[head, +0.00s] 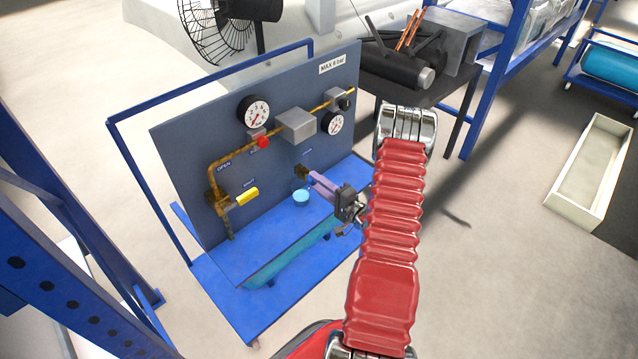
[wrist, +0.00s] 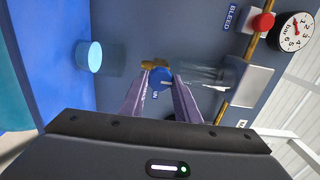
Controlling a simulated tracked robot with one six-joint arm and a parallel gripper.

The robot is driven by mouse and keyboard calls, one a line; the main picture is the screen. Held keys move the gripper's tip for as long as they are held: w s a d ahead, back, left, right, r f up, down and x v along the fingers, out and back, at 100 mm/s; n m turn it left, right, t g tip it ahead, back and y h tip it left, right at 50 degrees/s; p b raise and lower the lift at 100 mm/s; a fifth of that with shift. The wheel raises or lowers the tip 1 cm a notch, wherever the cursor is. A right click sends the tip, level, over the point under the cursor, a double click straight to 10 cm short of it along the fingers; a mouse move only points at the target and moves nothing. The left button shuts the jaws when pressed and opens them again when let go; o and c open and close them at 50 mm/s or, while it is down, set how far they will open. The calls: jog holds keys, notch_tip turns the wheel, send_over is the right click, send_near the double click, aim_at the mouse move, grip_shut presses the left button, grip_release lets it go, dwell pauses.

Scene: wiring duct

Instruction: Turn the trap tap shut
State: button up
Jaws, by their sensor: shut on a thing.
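A small tap with a blue handle (wrist: 161,78) on a brass fitting (wrist: 152,64) sits on the dark grey panel, and I take it for the trap tap. In the wrist view my gripper (wrist: 161,80) has its two purple fingers on either side of the blue handle, shut on it. In the head view my gripper (head: 309,177) reaches in from the right to the brass fitting (head: 301,171) low on the panel. The handle's exact angle is hard to tell.
A light blue cup (head: 301,196) stands just below the fingers. A yellow-handled valve (head: 247,196) is on the left pipe, near OPEN and SHUT labels. A red button (head: 263,142), a grey block (head: 296,125) and two gauges (head: 254,111) are above. A blue frame surrounds the panel.

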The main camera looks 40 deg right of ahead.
jog(key=o, duration=0.6)
jog(key=shift+a+f, duration=0.25)
jog(key=o, duration=0.4)
jog(key=shift+d+r, duration=0.15)
jog(key=shift+o, duration=0.2)
jog(key=s, duration=1.3)
jog(key=shift+s+d, duration=0.2)
jog(key=shift+s, duration=0.2)
